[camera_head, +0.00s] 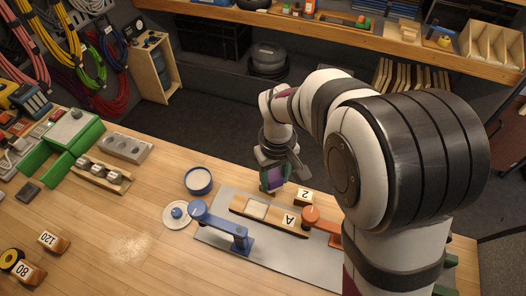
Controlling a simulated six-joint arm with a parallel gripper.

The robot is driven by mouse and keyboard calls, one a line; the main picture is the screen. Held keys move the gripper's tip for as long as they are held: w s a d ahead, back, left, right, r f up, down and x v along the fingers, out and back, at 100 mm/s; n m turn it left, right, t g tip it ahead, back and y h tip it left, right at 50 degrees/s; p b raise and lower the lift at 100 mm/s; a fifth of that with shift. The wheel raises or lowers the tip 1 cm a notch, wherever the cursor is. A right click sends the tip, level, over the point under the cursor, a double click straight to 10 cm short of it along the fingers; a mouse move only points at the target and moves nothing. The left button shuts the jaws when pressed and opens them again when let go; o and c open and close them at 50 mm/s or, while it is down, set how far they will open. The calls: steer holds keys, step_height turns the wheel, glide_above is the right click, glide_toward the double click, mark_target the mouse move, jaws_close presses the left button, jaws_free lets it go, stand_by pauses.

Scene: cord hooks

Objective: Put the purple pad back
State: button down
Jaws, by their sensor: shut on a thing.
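My gripper (279,170) hangs over the far edge of the workbench, just behind the grey mat. It is shut on a small pad (272,179) that shows purple with a dark green edge. The pad is held tilted, close to the wooden block marked 2 (303,197). The fingers and part of the pad are hard to make out at this size. A wooden holder marked A (270,215) with a pale square area lies on the grey mat (222,246) in front of the gripper.
A blue clamp-like arm (222,226) stands left of the holder, an orange one (322,222) to its right. Blocks marked 120 (53,241) and 80 (29,272) lie front left.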

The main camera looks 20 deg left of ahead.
steer(key=w, duration=0.6)
steer(key=a+f, duration=0.2)
steer(key=a, duration=0.1)
steer(key=s+a+f, duration=0.1)
steer(key=a+f, duration=0.1)
steer(key=a, duration=0.2)
steer(key=a+f, duration=0.2)
steer(key=a, duration=0.2)
steer(key=shift+s+f, duration=0.3)
steer(key=shift+f, duration=0.05)
step_height(320, 180, down, 4)
steer(key=shift+a+f, duration=0.1)
steer(key=shift+a, duration=0.05)
steer(key=shift+f, duration=0.1)
steer(key=shift+c, duration=1.7)
jaws_free()
